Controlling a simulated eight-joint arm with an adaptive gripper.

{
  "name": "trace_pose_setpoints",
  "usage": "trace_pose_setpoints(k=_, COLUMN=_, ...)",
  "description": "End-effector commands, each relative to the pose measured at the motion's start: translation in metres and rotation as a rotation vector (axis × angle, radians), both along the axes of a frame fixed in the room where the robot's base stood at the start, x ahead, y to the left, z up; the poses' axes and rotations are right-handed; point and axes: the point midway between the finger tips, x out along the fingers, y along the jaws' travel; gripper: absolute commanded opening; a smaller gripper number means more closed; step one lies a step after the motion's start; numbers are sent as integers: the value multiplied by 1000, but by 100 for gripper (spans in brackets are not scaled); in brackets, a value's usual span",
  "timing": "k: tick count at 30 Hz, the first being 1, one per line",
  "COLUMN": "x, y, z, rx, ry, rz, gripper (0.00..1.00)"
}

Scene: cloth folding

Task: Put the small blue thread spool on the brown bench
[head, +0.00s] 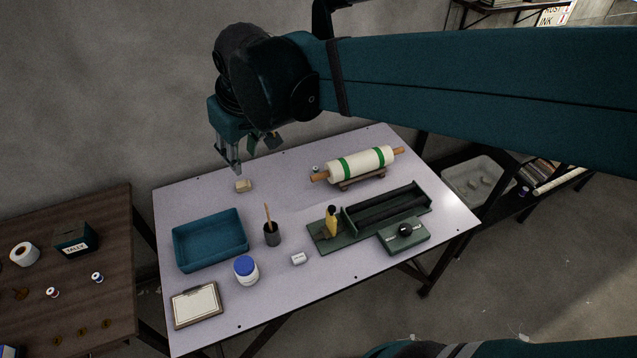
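A small spool (315,169), pale with a dark, perhaps bluish band, stands at the back of the pale table, just left of the white roller; it is too small to be sure of its colour. The brown bench (118,222) is at the far left. Two small white-ended spools stand on it, one with reddish thread (53,292) and one that looks bluish (97,277). My gripper (234,168) points down over the back left of the pale table, left of and apart from the spool by the roller. I see nothing in its fingers, but their gap is unclear.
The pale table (300,335) holds a beige block (243,186) below my gripper, a blue tray (210,240), a brush cup (272,234), a blue-lidded jar (246,270), a clipboard (197,305), a white roller (360,164) and a green tool stand (385,210). The bench has bare room in its middle.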

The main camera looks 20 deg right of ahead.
Motion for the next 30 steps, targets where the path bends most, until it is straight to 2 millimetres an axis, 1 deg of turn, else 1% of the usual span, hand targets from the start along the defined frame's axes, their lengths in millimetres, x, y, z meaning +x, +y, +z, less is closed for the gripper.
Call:
trace_pose_setpoints(k=1, x=-8, y=-11, z=-1, rx=6, ry=-10, rz=-21, gripper=28)
trace_pose_setpoints(k=3, x=-18, y=-22, z=-1, rx=14, ry=-24, rz=-47, gripper=28)
trace_pose_setpoints(k=15, x=-74, y=-83, z=-15, rx=60, ry=-107, rz=-196, gripper=28)
trace_pose_setpoints(k=24, x=-115, y=-119, z=-34, rx=91, ry=-170, rz=-303, gripper=28)
trace_pose_setpoints(k=30, x=-132, y=-133, z=-45, rx=105, ry=-201, rz=-352, gripper=28)
